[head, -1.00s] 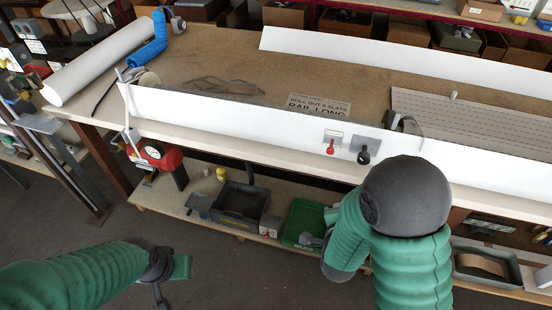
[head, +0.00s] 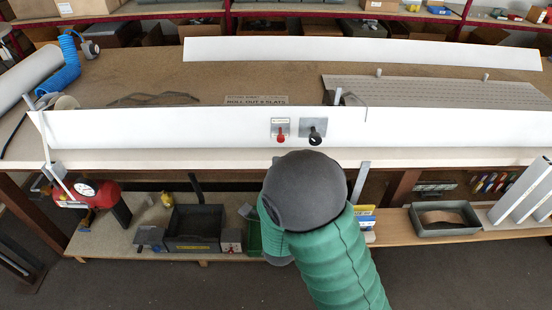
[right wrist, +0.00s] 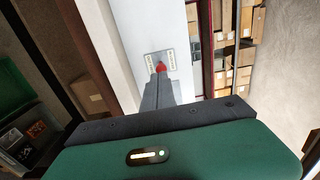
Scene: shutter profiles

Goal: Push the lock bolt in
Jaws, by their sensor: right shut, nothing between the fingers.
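On the front of a long white profile (head: 180,128) are two small plates. The left one carries a red knob or bolt (head: 281,134); the right one carries a black round-ended handle (head: 315,137). Which of them is the lock bolt is not labelled legibly. In the right wrist view, the red part (right wrist: 160,67) sits on its grey plate (right wrist: 153,58), just beyond the tips of my right gripper (right wrist: 157,80). The right fingers are shut and empty; I cannot tell whether they touch the red part. In the head view my right arm hides that gripper. My left gripper is out of view.
The profile stands along the bench's front edge (head: 200,158). A slatted panel (head: 430,92) and another white strip (head: 350,50) lie behind it. A grey bin (head: 194,228) stands on the lower shelf.

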